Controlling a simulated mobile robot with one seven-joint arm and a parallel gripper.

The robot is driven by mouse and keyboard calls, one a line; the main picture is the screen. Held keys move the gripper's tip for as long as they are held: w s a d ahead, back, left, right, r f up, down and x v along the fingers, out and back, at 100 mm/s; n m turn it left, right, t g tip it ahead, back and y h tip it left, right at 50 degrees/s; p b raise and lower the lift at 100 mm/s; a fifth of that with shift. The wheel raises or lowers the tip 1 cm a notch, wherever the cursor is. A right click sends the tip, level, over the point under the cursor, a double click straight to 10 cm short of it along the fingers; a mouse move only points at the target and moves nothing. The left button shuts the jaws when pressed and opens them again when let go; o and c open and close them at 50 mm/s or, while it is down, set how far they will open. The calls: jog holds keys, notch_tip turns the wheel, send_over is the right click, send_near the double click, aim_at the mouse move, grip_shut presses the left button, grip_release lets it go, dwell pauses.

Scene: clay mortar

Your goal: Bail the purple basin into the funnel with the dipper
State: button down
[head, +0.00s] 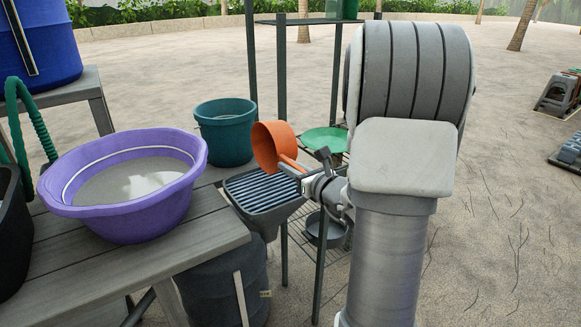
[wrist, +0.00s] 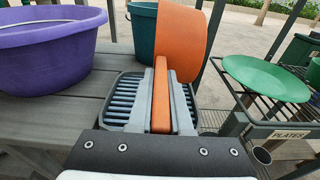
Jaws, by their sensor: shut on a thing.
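The purple basin (head: 176,197) stands on the slatted bench at left, with greyish liquid inside; its side shows in the wrist view (wrist: 50,52). My gripper (head: 303,173) is shut on the handle of the orange dipper (head: 282,147). In the wrist view my gripper's fingers (wrist: 160,105) clamp the handle from both sides, and the dipper's cup (wrist: 182,40) is beyond them. I cannot see any liquid in the cup.
A teal bucket (head: 225,135) stands behind the funnel. A wire rack with a green plate (head: 325,140) is to the right, close to my arm. A blue barrel (head: 45,45) and a black tub (head: 10,230) are at left. A dark barrel (head: 222,290) stands below.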

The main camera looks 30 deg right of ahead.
dwell(0.4)
jog(key=d+m, duration=0.1)
jog(key=m, duration=0.1)
jog(key=d+m, duration=0.1)
jog(key=m, duration=0.1)
jog(key=d+r+m+y+p, duration=0.1)
jog(key=d+m, duration=0.1)
jog(key=shift+m, duration=0.3)
jog(key=m+p, duration=0.1)
jog(key=r+m+p, duration=0.1)
jog(key=p, duration=0.1)
jog(key=m+p, duration=0.2)
jog(key=m, duration=0.1)
jog(key=shift+r+t+y, duration=0.1)
jog(key=shift+t+y, duration=0.2)
jog(key=shift+y, duration=0.1)
jog(key=shift+a+m, duration=0.1)
jog(key=shift+m, duration=0.2)
dwell(0.4)
